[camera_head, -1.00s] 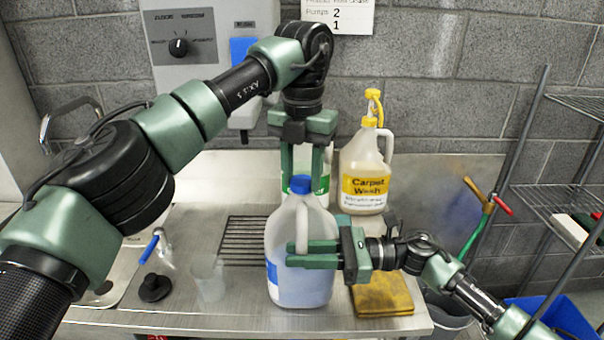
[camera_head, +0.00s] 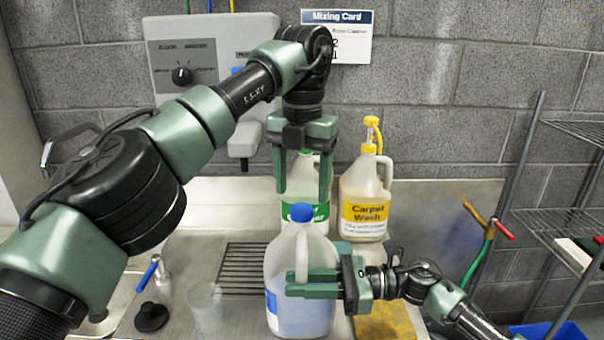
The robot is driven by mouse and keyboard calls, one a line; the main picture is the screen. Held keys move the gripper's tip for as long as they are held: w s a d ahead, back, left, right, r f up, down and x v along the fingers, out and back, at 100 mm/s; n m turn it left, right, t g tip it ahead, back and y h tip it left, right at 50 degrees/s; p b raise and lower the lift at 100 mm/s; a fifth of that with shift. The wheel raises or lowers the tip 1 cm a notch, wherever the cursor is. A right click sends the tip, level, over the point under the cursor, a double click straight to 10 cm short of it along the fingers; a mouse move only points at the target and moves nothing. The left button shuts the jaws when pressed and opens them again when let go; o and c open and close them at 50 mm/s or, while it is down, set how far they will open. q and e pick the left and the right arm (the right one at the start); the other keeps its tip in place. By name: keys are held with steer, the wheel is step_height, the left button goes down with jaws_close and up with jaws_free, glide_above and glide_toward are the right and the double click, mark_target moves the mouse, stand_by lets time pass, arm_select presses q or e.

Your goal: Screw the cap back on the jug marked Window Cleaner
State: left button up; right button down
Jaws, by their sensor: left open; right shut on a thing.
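A translucent jug (camera_head: 315,258) with a blue label (camera_head: 271,302) stands at the counter's front; its label's wording is turned away and cannot be read. A blue cap (camera_head: 302,213) sits on its neck; how tight it is cannot be told. My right gripper (camera_head: 292,284) is shut on this jug from the right, its fingers across the handle side. My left gripper (camera_head: 303,194) points down, open and empty, its fingers spread just above and either side of the cap, apart from it.
A green-labelled jug (camera_head: 290,212) stands behind, partly hidden by my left gripper. A yellow-topped Carpet Wash jug (camera_head: 374,190) stands right of it. A clear cup (camera_head: 205,306), black round piece (camera_head: 151,317) and drain grate (camera_head: 243,270) are left; a yellow cloth (camera_head: 390,322) is right.

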arm_select(q)
steer(key=shift+r, duration=1.75)
arm_select(e)
steer(key=c, duration=1.2)
jaws_free()
arm_select(q)
step_height(320, 180, down, 3)
steer(key=b, duration=0.3)
arm_select(e)
steer(key=d, duration=0.8)
arm_select(q)
steer(key=shift+r, duration=0.1)
arm_select(e)
steer(key=shift+a+r, duration=0.1)
